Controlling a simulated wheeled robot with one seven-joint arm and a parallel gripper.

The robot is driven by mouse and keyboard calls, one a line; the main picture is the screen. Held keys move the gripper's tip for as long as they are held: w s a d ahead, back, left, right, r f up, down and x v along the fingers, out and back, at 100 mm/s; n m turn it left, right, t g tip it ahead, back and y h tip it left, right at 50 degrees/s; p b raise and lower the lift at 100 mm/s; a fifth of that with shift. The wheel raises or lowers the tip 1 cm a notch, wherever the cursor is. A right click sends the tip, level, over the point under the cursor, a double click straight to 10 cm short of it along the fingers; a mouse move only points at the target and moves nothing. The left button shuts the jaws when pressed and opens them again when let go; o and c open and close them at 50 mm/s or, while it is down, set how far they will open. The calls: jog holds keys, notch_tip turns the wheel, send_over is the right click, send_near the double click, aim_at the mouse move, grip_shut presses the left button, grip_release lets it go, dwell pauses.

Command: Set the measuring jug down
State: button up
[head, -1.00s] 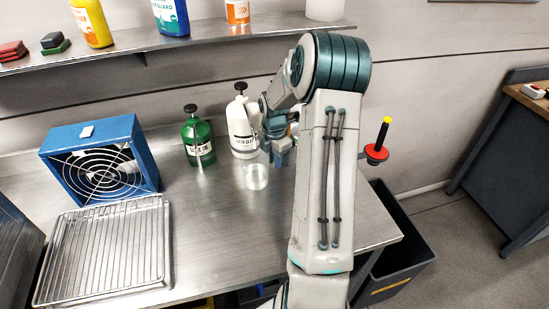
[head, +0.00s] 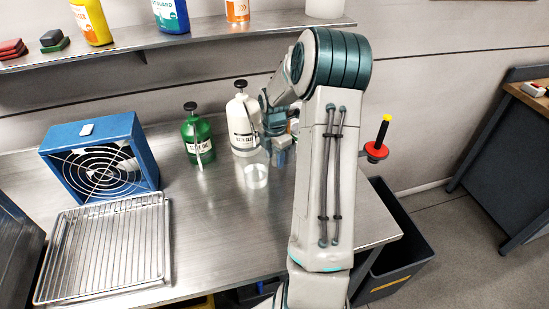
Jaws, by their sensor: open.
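The clear measuring jug (head: 256,177) stands on the steel bench in front of the white pump bottle. It is see-through, so its outline is faint. My gripper (head: 280,157) is just behind it and to its right, pointing down. The jaws are open, and the jug appears to be apart from them. My arm hides part of the gripper and the bench to the right.
A green pump bottle (head: 198,141) and a white pump bottle (head: 242,125) stand behind the jug. A blue fan (head: 148,152) and a wire rack (head: 105,250) are at left. The bench (head: 222,235) is clear in front of the jug.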

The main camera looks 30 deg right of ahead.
notch_tip(320, 180, up, 11)
jog(key=shift+r+b, duration=0.15)
jog(key=shift+b, duration=0.3)
